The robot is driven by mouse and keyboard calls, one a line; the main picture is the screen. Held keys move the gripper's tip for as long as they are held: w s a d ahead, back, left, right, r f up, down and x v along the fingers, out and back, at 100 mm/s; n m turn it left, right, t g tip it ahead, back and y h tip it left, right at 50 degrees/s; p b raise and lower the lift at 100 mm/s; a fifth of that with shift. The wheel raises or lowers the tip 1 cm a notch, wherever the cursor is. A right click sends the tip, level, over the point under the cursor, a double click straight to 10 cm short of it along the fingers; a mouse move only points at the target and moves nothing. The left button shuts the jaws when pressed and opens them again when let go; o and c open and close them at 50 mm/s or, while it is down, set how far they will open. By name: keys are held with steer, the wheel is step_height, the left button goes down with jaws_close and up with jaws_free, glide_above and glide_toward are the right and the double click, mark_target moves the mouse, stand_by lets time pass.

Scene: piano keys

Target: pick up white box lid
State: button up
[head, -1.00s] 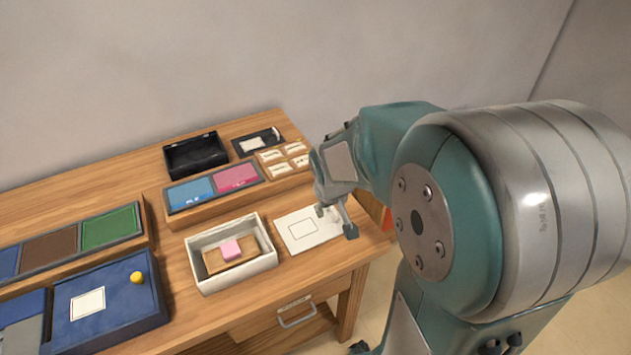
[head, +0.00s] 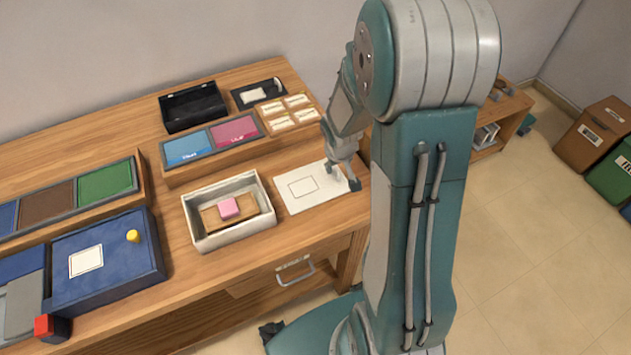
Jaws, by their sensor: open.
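The white box lid (head: 313,189) lies flat on the wooden table near its right end, with a dark rectangle outline on top. It sits just right of the open white box (head: 188,214), which holds a brown piece and a pink block (head: 229,207). My gripper (head: 343,177) is open at the lid's right edge, with its fingers pointing down. One fingertip is by the lid's right corner. I cannot tell whether the fingers touch the lid or straddle its edge.
A blue box (head: 112,285) with a yellow knob stands at the left, beside a red block (head: 43,326). A raised shelf with blue and pink panels (head: 234,131) and small labelled tiles is behind the lid. An open black box (head: 193,107) is further back.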

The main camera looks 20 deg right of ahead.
mark_target(335, 169)
steer(key=f, duration=0.2)
steer(key=w+f, duration=0.1)
steer(key=shift+a+f, duration=0.1)
steer(key=shift+a, duration=0.15)
steer(key=shift+d, duration=0.15)
steer(key=shift+d, duration=0.1)
jaws_close()
